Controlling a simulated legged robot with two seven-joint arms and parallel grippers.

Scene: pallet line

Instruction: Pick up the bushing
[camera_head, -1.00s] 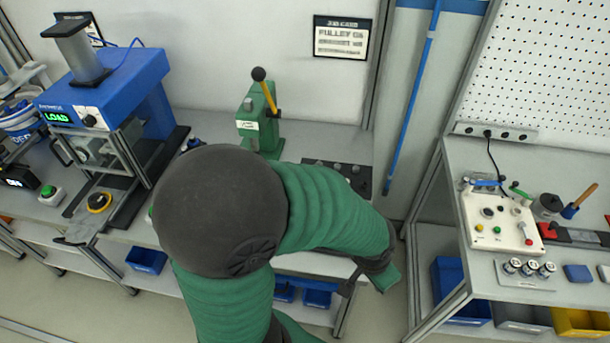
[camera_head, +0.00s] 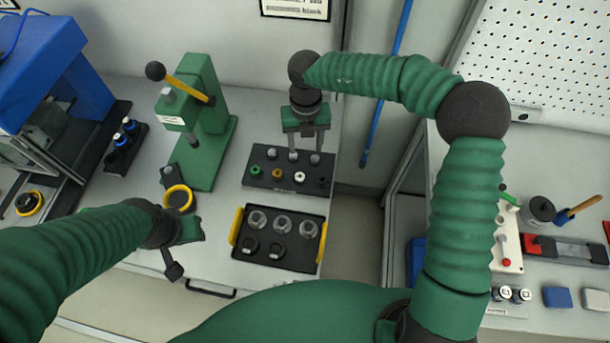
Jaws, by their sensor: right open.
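Several small ring-shaped parts, which look like bushings, sit in the front row of a black rack (camera_head: 250,181): a green one (camera_head: 256,170), a brown-orange one (camera_head: 277,174), a white one (camera_head: 300,177) and a black one (camera_head: 322,181). Silver-topped pieces (camera_head: 272,153) stand in its back row. My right gripper (camera_head: 305,146) points down over that back row, fingers apart, with nothing visibly held. Whether its tips touch the pieces is unclear. My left gripper (camera_head: 186,232) is low at left, near a yellow ring; its finger opening is not clear.
A green press (camera_head: 206,120) with a yellow lever stands left of the rack. A black tray (camera_head: 278,264) with yellow handles and several round parts lies in front. A blue machine (camera_head: 60,75) is at far left. A gap separates the right-hand bench.

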